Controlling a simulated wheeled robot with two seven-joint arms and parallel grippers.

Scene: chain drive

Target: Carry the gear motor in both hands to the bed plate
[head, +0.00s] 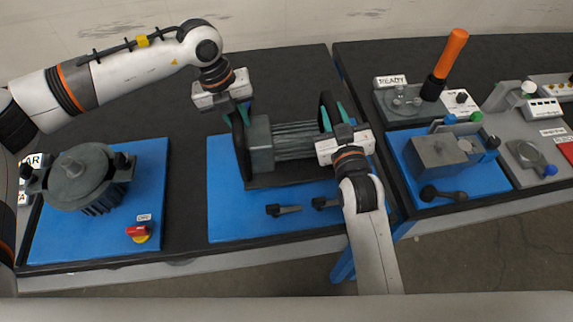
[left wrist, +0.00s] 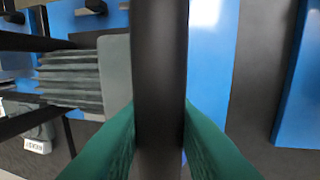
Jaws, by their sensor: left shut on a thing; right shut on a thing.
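The gear motor (head: 292,142), grey with a ribbed body, is over the middle blue mat (head: 225,215), and a dark plate (head: 290,179) shows under it. It has a dark upright handle at each end. My left gripper (head: 241,115) is shut on the left handle (head: 241,150); in the left wrist view the green fingers press on both sides of that dark handle (left wrist: 160,80), with the ribbed motor (left wrist: 75,78) to its left. My right gripper (head: 336,115) is shut on the right handle (head: 328,103). I cannot tell whether the motor rests on the plate or hangs just above it.
Two dark levers (head: 283,210) lie at the front of the middle mat. A round grey machine (head: 82,175) and a red knob (head: 139,231) are on the left mat. Across a gap, the right table holds a grey box (head: 436,157) and an orange-handled tool (head: 450,54).

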